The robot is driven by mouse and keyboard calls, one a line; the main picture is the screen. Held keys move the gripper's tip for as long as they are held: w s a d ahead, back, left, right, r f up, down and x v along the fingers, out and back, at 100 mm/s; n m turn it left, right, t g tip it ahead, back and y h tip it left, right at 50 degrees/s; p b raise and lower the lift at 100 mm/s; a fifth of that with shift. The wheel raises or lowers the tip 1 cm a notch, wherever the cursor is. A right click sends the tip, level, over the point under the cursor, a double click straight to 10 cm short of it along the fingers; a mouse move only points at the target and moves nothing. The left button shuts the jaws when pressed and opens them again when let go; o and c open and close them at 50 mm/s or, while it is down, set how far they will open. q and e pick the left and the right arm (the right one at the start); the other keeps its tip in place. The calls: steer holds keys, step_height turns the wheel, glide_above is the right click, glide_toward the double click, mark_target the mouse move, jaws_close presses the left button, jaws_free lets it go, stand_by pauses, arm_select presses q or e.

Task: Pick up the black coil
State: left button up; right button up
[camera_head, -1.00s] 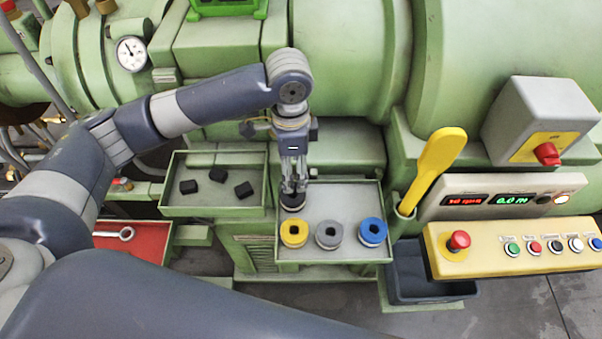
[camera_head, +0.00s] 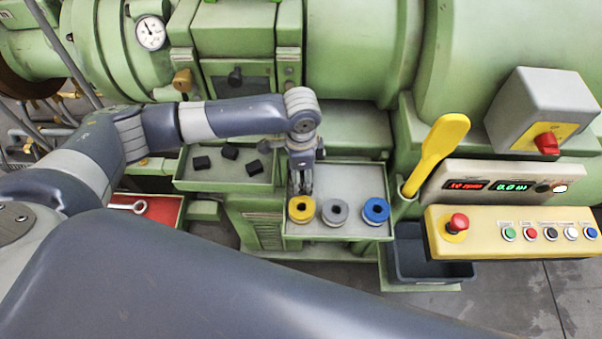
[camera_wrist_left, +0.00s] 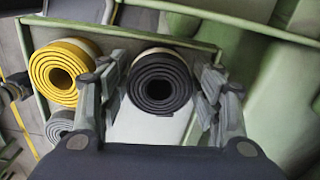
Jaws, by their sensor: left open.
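The black coil (camera_wrist_left: 160,82) shows end-on in the left wrist view, a dark spiral roll with a hollow centre. My left gripper (camera_wrist_left: 160,92) is open, with one finger on each side of the coil and visible gaps to it. In the head view my left gripper (camera_head: 301,188) points down at the back left of the grey-floored tray (camera_head: 345,178). It hides the black coil there. My right gripper is not in view.
The yellow coil (camera_head: 301,210), grey coil (camera_head: 335,212) and blue coil (camera_head: 376,211) stand in a row along the tray's front. A left tray (camera_head: 225,186) holds black blocks. A yellow paddle (camera_head: 437,152) stands upright right of the coil tray.

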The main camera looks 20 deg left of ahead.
arm_select(q)
steer(key=c, duration=0.6)
steer(key=shift+c, duration=1.4)
steer(key=shift+r, duration=0.15)
step_height(320, 180, up, 9)
steer(key=shift+r+b, duration=0.15)
steer(key=shift+b, duration=0.75)
steer(key=shift+r, duration=0.25)
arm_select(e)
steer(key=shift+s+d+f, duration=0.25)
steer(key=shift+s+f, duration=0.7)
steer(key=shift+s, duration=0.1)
